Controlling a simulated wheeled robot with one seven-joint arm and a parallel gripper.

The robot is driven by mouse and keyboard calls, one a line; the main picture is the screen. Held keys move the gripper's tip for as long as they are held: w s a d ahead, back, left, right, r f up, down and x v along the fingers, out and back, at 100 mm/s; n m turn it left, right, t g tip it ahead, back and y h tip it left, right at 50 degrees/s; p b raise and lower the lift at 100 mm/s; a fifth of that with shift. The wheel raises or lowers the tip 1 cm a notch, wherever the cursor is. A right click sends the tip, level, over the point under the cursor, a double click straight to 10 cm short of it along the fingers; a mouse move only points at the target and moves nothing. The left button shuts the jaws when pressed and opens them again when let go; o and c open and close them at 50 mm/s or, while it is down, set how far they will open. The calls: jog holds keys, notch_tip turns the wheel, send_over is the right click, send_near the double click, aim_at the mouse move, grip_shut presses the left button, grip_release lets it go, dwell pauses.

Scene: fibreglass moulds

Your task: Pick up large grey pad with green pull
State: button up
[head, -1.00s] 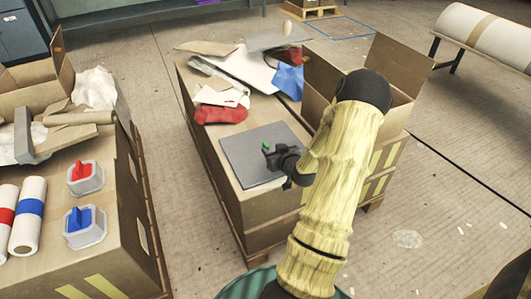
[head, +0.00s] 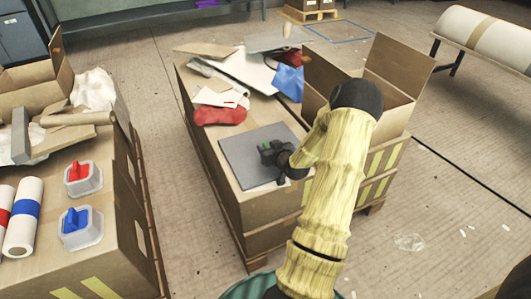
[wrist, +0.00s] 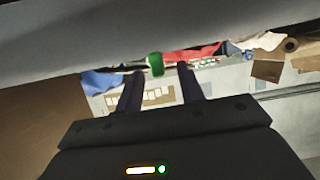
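The large grey pad (head: 240,160) lies flat on the near end of the middle cardboard-topped stack. Its small green pull (head: 266,146) is mostly hidden by my gripper (head: 270,153), which is low over the middle of the pad. In the wrist view the grey pad (wrist: 60,45) fills the top edge, and the green pull (wrist: 156,64) sticks out from it. My gripper's two dark fingers (wrist: 158,85) are apart, one on each side of the pull, near their tips. I cannot tell whether either finger touches it.
Behind the pad lie a red cloth (head: 220,115), a blue cloth (head: 288,82) and loose sheets. An open carton (head: 392,98) stands right of it. The left stack holds a red-handled block (head: 83,178), a blue-handled block (head: 81,227) and rolls (head: 24,215). Floor between stacks is clear.

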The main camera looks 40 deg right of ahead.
grip_shut()
jog(key=shift+r, duration=0.15)
notch_tip(320, 180, up, 10)
jog(key=p, duration=0.3)
jog(key=shift+p, duration=0.3)
